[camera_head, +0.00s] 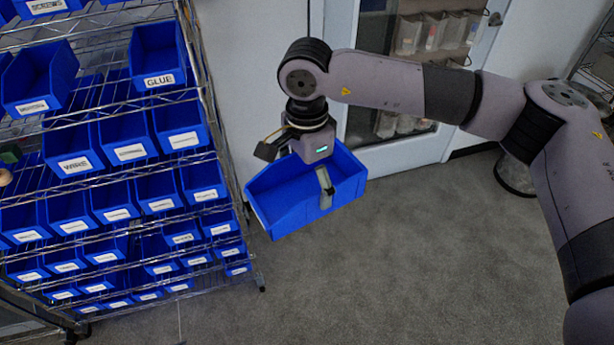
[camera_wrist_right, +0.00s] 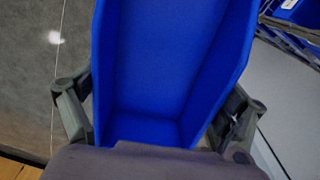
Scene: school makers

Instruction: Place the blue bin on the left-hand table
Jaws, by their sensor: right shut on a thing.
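The blue bin (camera_head: 285,196) hangs in the air in front of a cabinet door, to the right of the wire rack. It is open on top and looks empty. My right gripper (camera_head: 300,172) is above it, with its fingers on either side of the bin, shut on it. In the right wrist view the blue bin (camera_wrist_right: 165,75) fills the middle, with a finger of my right gripper (camera_wrist_right: 155,115) at each side. My left gripper is not in view. No left-hand table shows in these views.
A wire rack (camera_head: 215,150) with several labelled blue bins, one marked GLUE (camera_head: 160,60), stands close on the left. A cabinet (camera_head: 410,155) with a glass door is behind my right arm. The grey carpet (camera_head: 400,265) in front is clear.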

